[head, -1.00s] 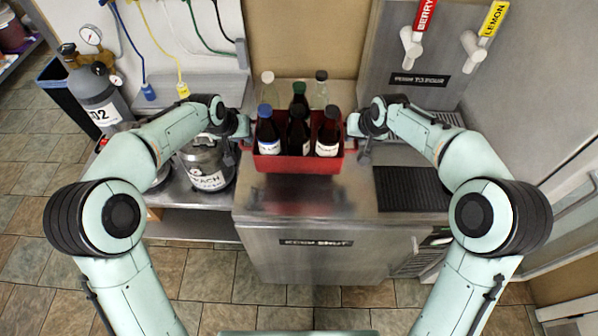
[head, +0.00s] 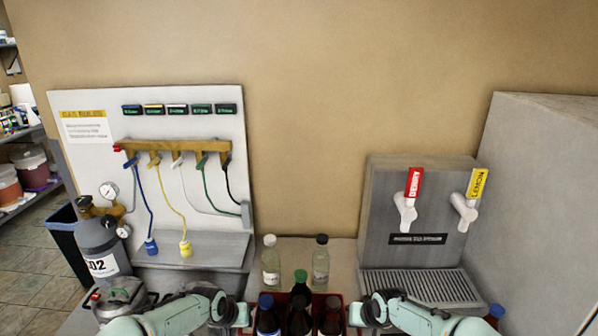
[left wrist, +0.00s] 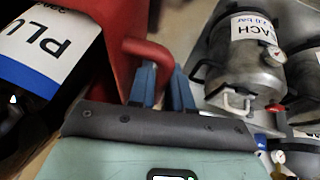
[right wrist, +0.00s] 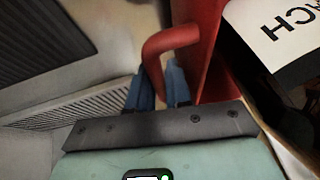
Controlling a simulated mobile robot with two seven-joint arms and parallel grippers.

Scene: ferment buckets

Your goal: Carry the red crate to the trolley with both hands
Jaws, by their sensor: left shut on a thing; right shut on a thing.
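The red crate (head: 345,299) is at the bottom edge of the head view, its lower part cut off. It holds several dark bottles, one with a blue cap (head: 265,301) and one with a green cap (head: 300,277). My left gripper (head: 243,316) is shut on the crate's left handle, a red loop seen in the left wrist view (left wrist: 148,52). My right gripper (head: 356,315) is shut on the right handle, seen in the right wrist view (right wrist: 172,38). I cannot tell whether the crate touches the counter. No trolley is in view.
Two clear bottles (head: 270,262) (head: 320,263) stand behind the crate. A tap unit (head: 420,215) with a drip tray is at right, beside a large grey cabinet (head: 550,200). A gas board (head: 180,200), gas cylinder (head: 99,250) and metal kegs (left wrist: 245,60) are at left.

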